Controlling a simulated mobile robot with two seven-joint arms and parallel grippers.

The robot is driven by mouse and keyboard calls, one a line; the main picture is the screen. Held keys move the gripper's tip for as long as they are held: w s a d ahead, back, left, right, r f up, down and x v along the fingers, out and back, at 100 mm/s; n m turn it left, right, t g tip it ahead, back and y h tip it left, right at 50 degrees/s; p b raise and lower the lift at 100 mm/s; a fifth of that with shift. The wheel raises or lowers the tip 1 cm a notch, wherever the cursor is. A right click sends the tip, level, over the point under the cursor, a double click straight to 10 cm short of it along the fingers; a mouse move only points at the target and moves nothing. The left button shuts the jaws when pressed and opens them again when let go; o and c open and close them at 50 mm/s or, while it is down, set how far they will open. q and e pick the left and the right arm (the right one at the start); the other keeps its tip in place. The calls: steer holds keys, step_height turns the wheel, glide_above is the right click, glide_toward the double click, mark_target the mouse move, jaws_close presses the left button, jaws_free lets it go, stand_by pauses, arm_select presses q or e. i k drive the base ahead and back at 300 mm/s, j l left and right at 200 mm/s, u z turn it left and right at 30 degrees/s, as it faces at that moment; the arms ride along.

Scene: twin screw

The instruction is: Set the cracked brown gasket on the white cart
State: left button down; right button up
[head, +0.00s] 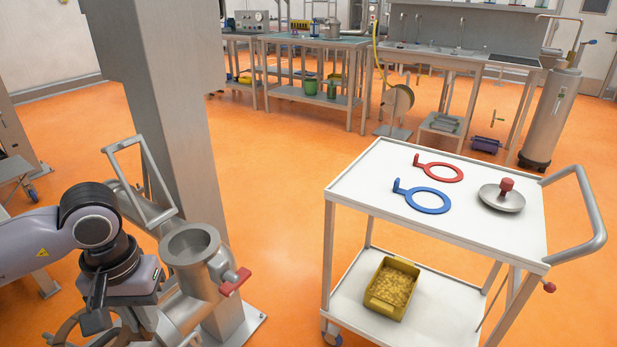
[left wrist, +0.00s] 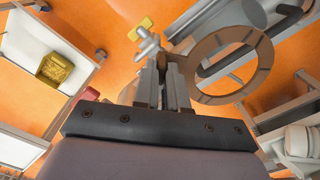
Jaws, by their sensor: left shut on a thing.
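My left gripper (head: 98,308) is at the lower left of the head view, beside the grey metal pipe fitting. It is shut on the brown gasket, a flat ring with dark crack-like marks. The gasket (left wrist: 228,99) shows most fully in the left wrist view, to the right of the fingers (left wrist: 163,82). In the head view the gasket (head: 70,324) is partly hidden by my gripper. The white cart (head: 365,180) stands to the right, well apart from the gripper. My right gripper is not in view.
On the cart's top lie a red ring gasket (head: 440,180), a blue ring gasket (head: 428,210) and a metal lid with a red knob (head: 502,200). The top's near left part is bare. A yellow bin (head: 392,288) sits on the lower shelf. A grey column (head: 165,110) stands behind the pipe fitting (head: 192,270).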

mark_target(384, 168)
steer(key=k+l+z, duration=0.1)
steer(key=k+z, duration=0.3)
steer(key=z, duration=1.1)
steer(key=i+j+z, duration=0.35)
steer(key=i+j, duration=0.1)
steer(key=j, duration=0.25)
steer(key=i+j, duration=0.15)
steer(key=j, duration=0.15)
steer(key=i+j, duration=0.6)
steer(key=i, duration=0.2)
